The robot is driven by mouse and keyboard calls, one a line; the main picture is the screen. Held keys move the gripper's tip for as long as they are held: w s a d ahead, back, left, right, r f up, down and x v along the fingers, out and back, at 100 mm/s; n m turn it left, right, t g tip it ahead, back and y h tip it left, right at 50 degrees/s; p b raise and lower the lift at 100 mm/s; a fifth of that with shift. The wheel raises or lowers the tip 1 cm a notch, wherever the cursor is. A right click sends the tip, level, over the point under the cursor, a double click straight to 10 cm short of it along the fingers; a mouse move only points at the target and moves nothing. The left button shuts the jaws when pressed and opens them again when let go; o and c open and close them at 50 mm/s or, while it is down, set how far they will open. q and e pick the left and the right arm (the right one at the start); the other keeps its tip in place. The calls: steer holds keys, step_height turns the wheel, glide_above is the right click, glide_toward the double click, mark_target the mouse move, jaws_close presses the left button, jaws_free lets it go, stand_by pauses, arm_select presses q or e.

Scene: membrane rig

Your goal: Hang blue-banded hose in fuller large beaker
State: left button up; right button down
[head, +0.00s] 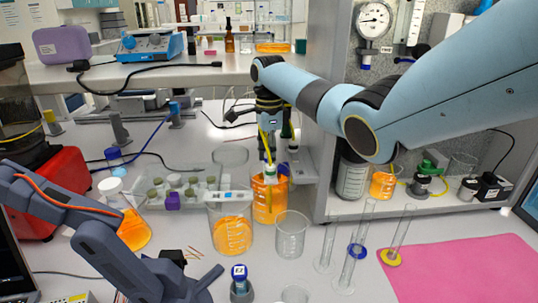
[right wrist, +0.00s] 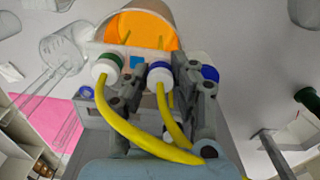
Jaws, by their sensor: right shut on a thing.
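The blue-banded hose has a white cap with a blue band in the right wrist view (right wrist: 160,73), on a yellow tube. My right gripper (right wrist: 163,88) is shut on it, fingers on either side. A green-banded hose (right wrist: 107,68) with its own yellow tube is to its left. In the head view my right gripper (head: 269,145) is over the fuller large beaker (head: 268,204) of orange liquid. The beaker's orange also shows close behind the caps in the wrist view (right wrist: 138,30). Whether the blue-banded hose touches the rim is unclear.
A less full large beaker (head: 231,235) stands to the left, an empty beaker (head: 291,235) to the right. Glass cylinders (head: 350,262) stand near a pink mat (head: 460,268). A dark jointed arm-like thing (head: 100,240) fills the left foreground. A grey cabinet wall (head: 326,180) is close right.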

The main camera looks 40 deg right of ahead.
steer(key=shift+f, duration=0.15)
stand_by(0.5)
steer(key=c, duration=1)
jaws_free()
step_height(320, 180, up, 12)
steer(key=shift+f, duration=0.1)
